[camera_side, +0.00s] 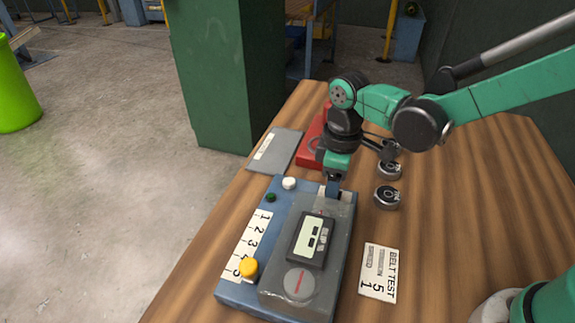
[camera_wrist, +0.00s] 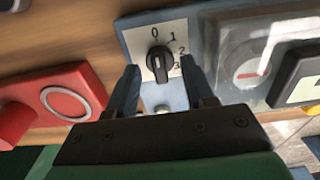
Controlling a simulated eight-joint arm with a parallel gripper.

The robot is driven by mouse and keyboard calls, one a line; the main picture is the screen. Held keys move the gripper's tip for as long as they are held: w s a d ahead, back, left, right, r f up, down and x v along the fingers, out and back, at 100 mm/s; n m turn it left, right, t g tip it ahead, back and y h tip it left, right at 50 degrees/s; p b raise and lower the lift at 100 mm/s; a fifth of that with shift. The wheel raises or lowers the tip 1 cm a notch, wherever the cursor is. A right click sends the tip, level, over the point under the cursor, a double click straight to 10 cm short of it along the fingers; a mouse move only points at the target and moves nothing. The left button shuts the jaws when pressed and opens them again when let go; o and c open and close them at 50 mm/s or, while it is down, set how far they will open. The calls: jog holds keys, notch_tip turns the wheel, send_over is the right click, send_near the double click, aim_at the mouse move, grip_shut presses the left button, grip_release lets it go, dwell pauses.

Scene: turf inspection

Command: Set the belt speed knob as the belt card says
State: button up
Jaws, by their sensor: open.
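A black rotary knob (camera_wrist: 160,62) sits on a white plate marked 0, 1, 2, 3 in the wrist view. A pale mark shows on the knob; which number it points to is not clear. My gripper (camera_wrist: 161,84) is open, with one finger on each side of the knob; contact cannot be told. In the side view my gripper (camera_side: 333,188) points down at the far end of the blue panel (camera_side: 232,287) and hides the knob. The belt card (camera_side: 379,272) lies on the table, reading "BELT TEST" with a 5 and a 1; its small print is unreadable.
The panel carries a yellow knob (camera_side: 249,268) beside a 1 to 5 scale, a white button (camera_side: 289,183), a green button (camera_side: 270,198) and a grey housing with a display (camera_side: 311,241). A red box (camera_side: 312,140) and two dark round pieces (camera_side: 386,197) are nearby.

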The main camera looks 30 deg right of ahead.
jog(key=shift+f, duration=0.1)
grip_shut()
jog(key=shift+m, duration=0.3)
jog(key=m, duration=0.3)
jog(key=shift+m, duration=2.6)
grip_release()
